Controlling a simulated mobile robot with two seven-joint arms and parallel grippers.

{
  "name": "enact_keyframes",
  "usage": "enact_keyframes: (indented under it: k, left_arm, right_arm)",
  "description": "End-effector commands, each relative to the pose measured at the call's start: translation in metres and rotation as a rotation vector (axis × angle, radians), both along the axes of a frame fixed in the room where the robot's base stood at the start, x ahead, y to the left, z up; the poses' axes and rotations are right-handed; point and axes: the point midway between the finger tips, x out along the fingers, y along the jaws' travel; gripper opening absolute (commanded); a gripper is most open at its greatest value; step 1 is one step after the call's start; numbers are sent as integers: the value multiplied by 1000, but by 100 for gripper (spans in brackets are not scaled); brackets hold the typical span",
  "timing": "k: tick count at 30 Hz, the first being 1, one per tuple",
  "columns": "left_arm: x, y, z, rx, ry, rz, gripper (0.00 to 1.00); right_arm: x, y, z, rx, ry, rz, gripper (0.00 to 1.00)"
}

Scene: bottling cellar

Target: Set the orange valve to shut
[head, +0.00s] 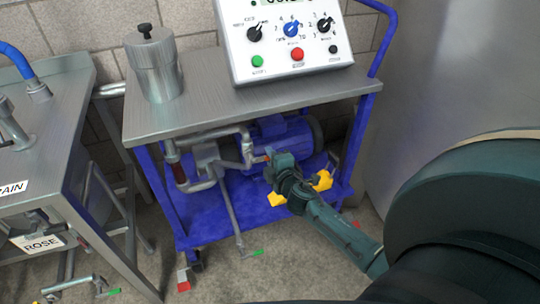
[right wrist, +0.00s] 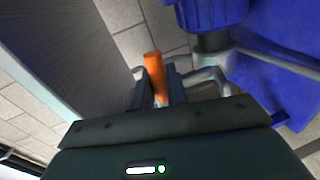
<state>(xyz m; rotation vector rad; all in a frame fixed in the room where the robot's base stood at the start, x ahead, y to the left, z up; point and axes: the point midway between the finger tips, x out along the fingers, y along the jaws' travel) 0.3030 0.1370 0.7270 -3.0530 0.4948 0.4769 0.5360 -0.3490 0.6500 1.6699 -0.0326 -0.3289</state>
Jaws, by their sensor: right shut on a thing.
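The orange valve's handle (right wrist: 155,76) stands up between the fingers of my right gripper (right wrist: 158,98) in the right wrist view. In the head view only a small orange bit (head: 267,158) shows at the fingertips. My right gripper (head: 272,165) reaches in under the cart's top, at the pipework in front of the blue pump (head: 281,135). It is shut on the orange handle. The valve's body and any position marks are mostly hidden behind my gripper. My left gripper is not in view.
The blue cart's steel top (head: 220,108) overhangs the pipes and carries a steel canister (head: 154,65) and a control box (head: 290,65). A yellow part (head: 323,180) lies low beside my gripper. A green-tipped pipe (head: 240,235) sticks out in front. A steel table (head: 50,130) stands at left.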

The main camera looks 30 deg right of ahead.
Motion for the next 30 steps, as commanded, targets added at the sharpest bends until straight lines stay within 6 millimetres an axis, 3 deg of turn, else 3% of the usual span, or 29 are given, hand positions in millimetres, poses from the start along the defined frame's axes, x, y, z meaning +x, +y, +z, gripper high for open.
enact_keyframes:
  k: [6, 23, 24, 30]
  left_arm:
    - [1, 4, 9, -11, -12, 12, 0]
    - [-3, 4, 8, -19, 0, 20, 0]
    - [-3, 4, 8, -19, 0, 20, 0]
    - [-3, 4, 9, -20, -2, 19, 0]
  right_arm:
    - [0, 0, 6, -77, 16, 0, 0]
    - [1, 0, 7, -106, 22, 1, 0]
    - [1, 0, 7, -106, 22, 1, 16]
    - [1, 0, 6, -103, 23, 1, 33]
